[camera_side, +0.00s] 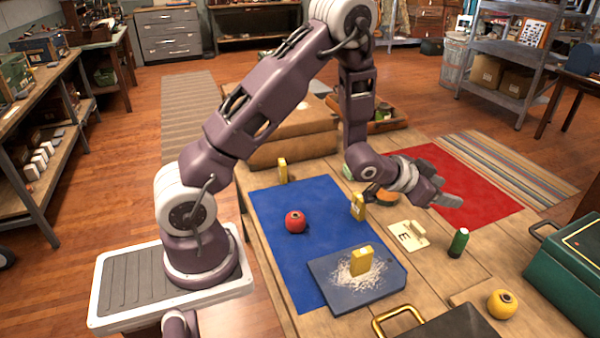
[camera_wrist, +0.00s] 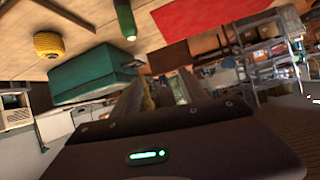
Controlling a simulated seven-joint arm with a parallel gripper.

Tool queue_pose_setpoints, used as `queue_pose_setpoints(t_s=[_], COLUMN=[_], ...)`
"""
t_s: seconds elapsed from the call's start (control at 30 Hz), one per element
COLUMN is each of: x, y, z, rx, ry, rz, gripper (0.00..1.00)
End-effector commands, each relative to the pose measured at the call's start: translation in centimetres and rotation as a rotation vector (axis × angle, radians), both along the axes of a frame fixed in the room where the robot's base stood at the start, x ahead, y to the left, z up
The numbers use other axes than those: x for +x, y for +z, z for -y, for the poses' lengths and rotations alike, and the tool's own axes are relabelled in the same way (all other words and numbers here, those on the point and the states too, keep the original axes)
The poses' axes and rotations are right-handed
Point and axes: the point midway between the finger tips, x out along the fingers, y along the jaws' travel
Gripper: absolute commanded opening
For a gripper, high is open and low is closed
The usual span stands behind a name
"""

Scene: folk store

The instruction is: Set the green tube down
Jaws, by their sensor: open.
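The green tube (camera_side: 458,243) stands upright on the wooden table in the side view, right of a small cream card marked E (camera_side: 408,236). It also shows at the top edge of the wrist view (camera_wrist: 125,20), where part of it is cut off. My gripper (camera_side: 447,200) is level above the table, behind and above the tube in the side view, and apart from it. Its two fingers show spread in the wrist view (camera_wrist: 160,92), with nothing seen held between them.
A blue mat (camera_side: 275,225) carries a red ball-shaped object (camera_side: 295,222) and a slate board (camera_side: 330,289) with a yellow block (camera_side: 361,261) on white shreds. A red mat (camera_side: 485,205) lies behind. A green case (camera_side: 570,265) and a yellow round object (camera_side: 502,304) stand right.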

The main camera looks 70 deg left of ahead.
Motion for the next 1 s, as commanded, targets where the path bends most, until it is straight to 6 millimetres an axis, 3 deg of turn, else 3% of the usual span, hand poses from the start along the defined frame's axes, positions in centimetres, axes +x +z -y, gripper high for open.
queue_pose_setpoints(t_s=[0.03, 0.17, 0.27, 0.3, 0.4, 0.53, 0.6, 0.67, 1.0], x=[-0.8, -6.7, -14.1, -17.5, -25.7, -33.3, -35.5, -36.4, -36.6], y=[3.6, 10.8, 14.8, 15.9, 17.0, 16.8, 16.5, 16.3, 16.2], z=[-0.3, -0.7, -0.2, 0.2, 1.3, 2.5, 2.8, 3.0, 3.0], rx=[0.014, 0.025, 0.009, -0.001, -0.026, -0.043, -0.047, -0.049, -0.048], ry=[0.031, 0.113, 0.155, 0.166, 0.171, 0.159, 0.153, 0.150, 0.151], rz=[-0.024, -0.163, -0.282, -0.330, -0.443, -0.547, -0.579, -0.595, -0.601], gripper=[0.51, 0.51, 0.51, 0.51, 0.51, 0.51, 0.51, 0.51, 0.51])
